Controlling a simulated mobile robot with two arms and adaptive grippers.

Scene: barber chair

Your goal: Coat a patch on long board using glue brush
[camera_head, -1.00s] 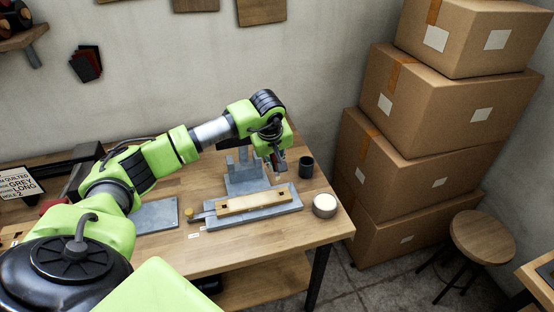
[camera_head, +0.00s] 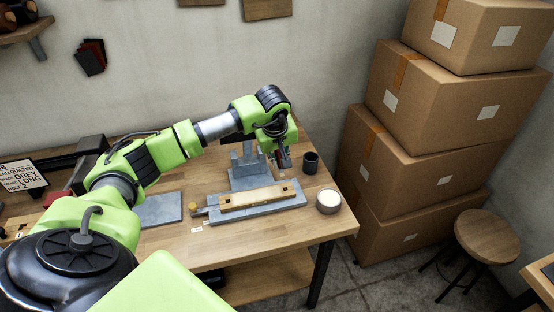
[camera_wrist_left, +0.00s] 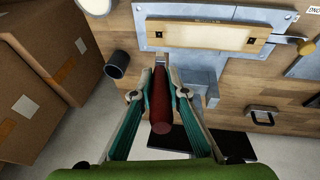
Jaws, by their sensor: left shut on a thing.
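The long board (camera_head: 261,195) is tan, with dark square marks near its ends. It lies flat on a grey metal fixture (camera_head: 214,216). In the left wrist view the board (camera_wrist_left: 262,45) shows a paler, cream middle stretch between browner ends. My left gripper (camera_head: 283,160) is behind the board, above the table. In the left wrist view my left gripper (camera_wrist_left: 160,73) is shut on the glue brush (camera_wrist_left: 159,98), which has a dark red handle and a metal-coloured far part. Its bristles cannot be made out. My right gripper is not in view.
A round pot with white content (camera_head: 328,201) stands right of the fixture. A dark cup (camera_head: 311,163) stands behind it, near the table's right edge. A grey upright stand (camera_head: 242,174) is behind the board. Stacked cardboard boxes (camera_head: 430,115) rise at the right.

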